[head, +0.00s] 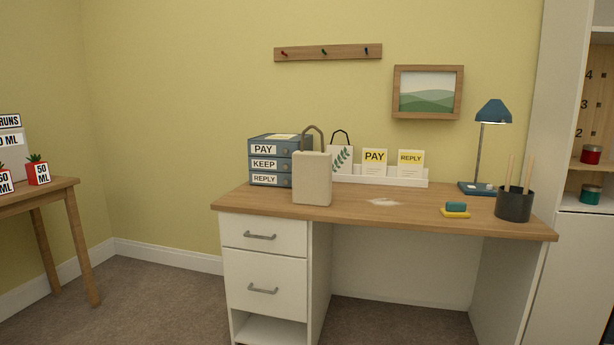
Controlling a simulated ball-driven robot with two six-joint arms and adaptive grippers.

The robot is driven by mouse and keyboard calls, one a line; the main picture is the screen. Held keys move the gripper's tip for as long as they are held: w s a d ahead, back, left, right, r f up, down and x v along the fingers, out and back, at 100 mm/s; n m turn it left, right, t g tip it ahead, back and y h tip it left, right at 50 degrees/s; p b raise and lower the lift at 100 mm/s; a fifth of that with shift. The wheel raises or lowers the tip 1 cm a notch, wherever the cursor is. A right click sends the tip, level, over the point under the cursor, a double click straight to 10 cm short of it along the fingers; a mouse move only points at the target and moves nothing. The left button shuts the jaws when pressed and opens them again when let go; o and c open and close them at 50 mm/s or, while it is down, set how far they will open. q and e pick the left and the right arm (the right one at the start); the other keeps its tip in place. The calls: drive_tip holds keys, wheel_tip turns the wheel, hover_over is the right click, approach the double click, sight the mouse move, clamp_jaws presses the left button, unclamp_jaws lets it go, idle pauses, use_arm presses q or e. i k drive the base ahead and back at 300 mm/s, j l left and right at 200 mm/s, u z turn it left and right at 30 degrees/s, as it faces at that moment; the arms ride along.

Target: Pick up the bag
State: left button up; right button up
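A beige bag (312,180) with one arched grey-brown handle stands upright on the wooden desk (420,209), near its left front part. A second bag (341,161), white with a green leaf print and a dark handle, stands behind it to the right, its lower left part hidden by the beige bag. Neither of my grippers is in view, and nothing touches the bags from my side.
Blue drawers (266,163) labelled PAY, KEEP and REPLY stand close left of the beige bag. A white card rack (400,181) runs along the back. A sponge (456,207), black pen cup (514,204) and blue lamp (493,112) are at right. The desk's front middle is mostly clear.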

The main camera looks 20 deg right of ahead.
sight(312, 171)
drive_tip(key=i+j+z, duration=0.1)
drive_tip(key=i+z, duration=0.3)
drive_tip(key=i+j+z, duration=0.25)
drive_tip(key=i+z, duration=0.15)
drive_tip(key=i+j+z, duration=0.4)
